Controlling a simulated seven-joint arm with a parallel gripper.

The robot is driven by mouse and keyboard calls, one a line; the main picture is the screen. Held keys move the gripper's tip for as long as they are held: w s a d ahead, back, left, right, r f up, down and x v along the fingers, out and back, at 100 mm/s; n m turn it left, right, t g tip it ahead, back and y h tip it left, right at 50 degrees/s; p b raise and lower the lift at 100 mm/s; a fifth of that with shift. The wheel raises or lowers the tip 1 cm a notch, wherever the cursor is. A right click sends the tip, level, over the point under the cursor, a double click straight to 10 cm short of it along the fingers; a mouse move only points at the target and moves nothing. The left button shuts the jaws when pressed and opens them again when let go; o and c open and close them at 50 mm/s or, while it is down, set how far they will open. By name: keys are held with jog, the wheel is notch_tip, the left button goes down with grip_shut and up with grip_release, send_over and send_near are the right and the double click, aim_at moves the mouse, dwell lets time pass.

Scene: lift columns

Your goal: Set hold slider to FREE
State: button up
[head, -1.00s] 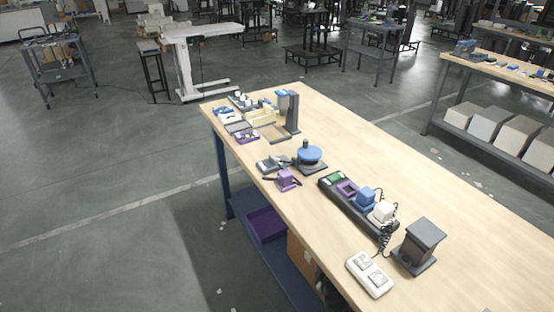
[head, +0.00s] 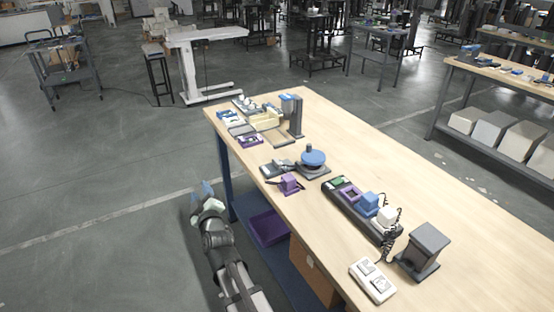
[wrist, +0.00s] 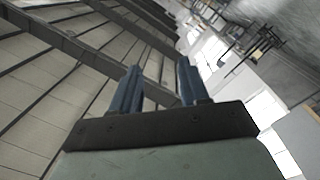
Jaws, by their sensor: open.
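My gripper (head: 203,190) is raised at the left of the workbench, over the floor and apart from everything on the bench. In the wrist view my gripper (wrist: 160,72) shows two blue fingers, open with nothing between them. I cannot make out a hold slider or a FREE marking at this size. A white control box (head: 372,280) with two rocker-like pads lies at the bench's near edge. A dark column block (head: 424,247) stands just right of it. A coiled black cord (head: 393,238) runs near both.
The wooden workbench (head: 450,215) also holds a dark strip with coloured blocks (head: 368,204), a blue round knob (head: 313,158), a purple block (head: 290,183) and trays with a grey post (head: 296,115) at the far end. The bench's right side is bare.

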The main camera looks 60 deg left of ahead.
jog(key=s+a+r+g, duration=0.1)
jog(key=s+a+r, duration=0.1)
jog(key=a+r, duration=0.15)
jog(key=w+a+f+g+h, duration=0.1)
jog(key=w+a+h, duration=0.5)
jog(key=w+a, duration=0.15)
jog(key=m+h, duration=0.7)
jog(key=h, duration=0.5)
send_near(277, 160)
jog(key=f, duration=0.9)
jog(key=shift+s+d, duration=0.15)
jog(key=shift+s, duration=0.05)
jog(key=shift+c, duration=0.4)
grip_shut()
